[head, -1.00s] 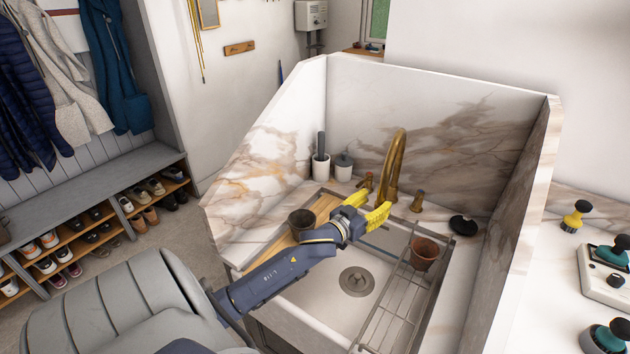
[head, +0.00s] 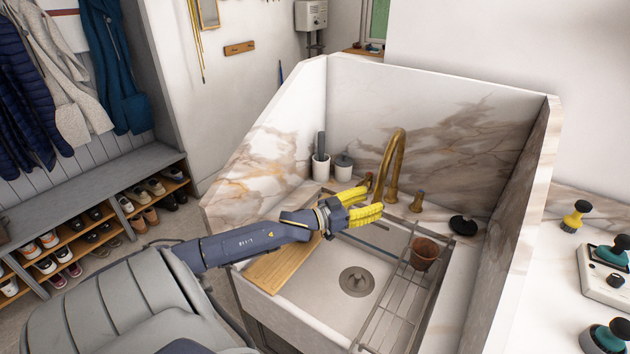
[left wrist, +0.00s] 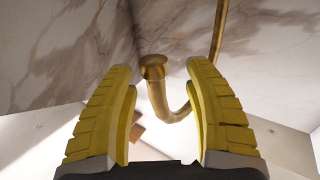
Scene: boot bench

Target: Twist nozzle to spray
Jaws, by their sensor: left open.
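The brass tap (head: 398,150) arches up at the back of the sink (head: 310,300). In the left wrist view its nozzle (left wrist: 153,68) is a round-ended brass piece at the end of the curved spout (left wrist: 185,105). My left gripper (head: 370,202) is open, with its yellow fingers pointing right at the spout's lower end. In the left wrist view the nozzle shows in the gap between the fingers (left wrist: 163,100), apparently just beyond them; I cannot tell any contact. In the head view the fingers partly cover the nozzle area. My right gripper is not in view.
A terracotta pot (head: 424,253) stands on the wire rack (head: 385,318) over the sink's right side. A wooden board (head: 275,268) lies at the left. A brush holder (head: 321,168) and a lidded jar (head: 343,166) stand behind. Marble walls surround the sink.

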